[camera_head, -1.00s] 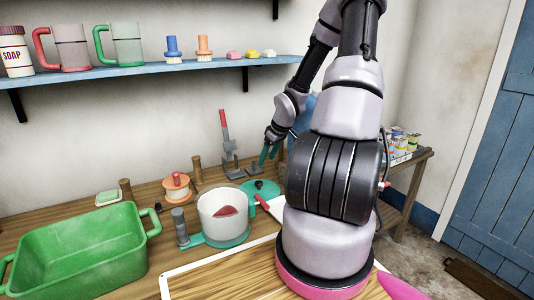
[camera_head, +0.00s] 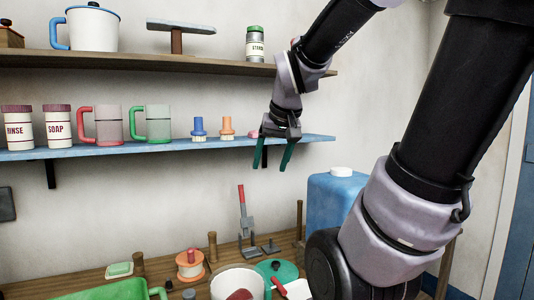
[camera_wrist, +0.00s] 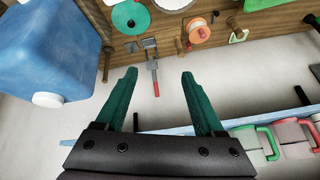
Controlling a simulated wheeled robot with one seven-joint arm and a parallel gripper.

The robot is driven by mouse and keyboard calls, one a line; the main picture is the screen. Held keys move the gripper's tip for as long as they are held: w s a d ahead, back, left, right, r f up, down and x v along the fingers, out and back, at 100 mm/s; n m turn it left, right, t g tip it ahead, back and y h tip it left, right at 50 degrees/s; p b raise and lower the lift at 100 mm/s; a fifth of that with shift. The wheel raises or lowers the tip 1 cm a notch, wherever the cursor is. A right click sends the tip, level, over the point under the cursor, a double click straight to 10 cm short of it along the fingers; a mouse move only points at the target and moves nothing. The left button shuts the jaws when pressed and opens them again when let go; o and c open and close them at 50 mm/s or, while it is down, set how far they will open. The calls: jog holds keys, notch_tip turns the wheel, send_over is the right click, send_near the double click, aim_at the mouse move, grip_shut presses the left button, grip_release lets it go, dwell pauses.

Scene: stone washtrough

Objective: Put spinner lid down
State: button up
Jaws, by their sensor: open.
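The spinner lid, a teal disc with a dark knob (camera_head: 288,269), lies on the wooden bench beside the white tub (camera_head: 236,283). The lid also shows at the top of the wrist view (camera_wrist: 131,17), near the tub's rim (camera_wrist: 173,3). My gripper (camera_head: 273,168) is raised well above the bench, in front of the blue shelf. Its two green fingers are apart with nothing between them, as the wrist view also shows (camera_wrist: 158,75). The tub's lower part is cut off by the picture's edge in the head view.
A blue jug with a white cap (camera_head: 341,172) stands right of the gripper. A lever press with a red handle (camera_head: 242,205) and an orange spool (camera_head: 190,264) stand on the bench. The blue shelf (camera_head: 100,150) holds mugs and brushes. A green basin (camera_head: 115,290) is at lower left.

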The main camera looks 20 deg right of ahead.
jog(key=s+a+r+m+y, duration=0.1)
jog(key=s+a+r+y, duration=0.1)
jog(key=s, duration=0.3)
jog(key=shift+a+r+t, duration=0.4)
jog(key=shift+a+r, duration=0.05)
jog(key=shift+a, duration=0.25)
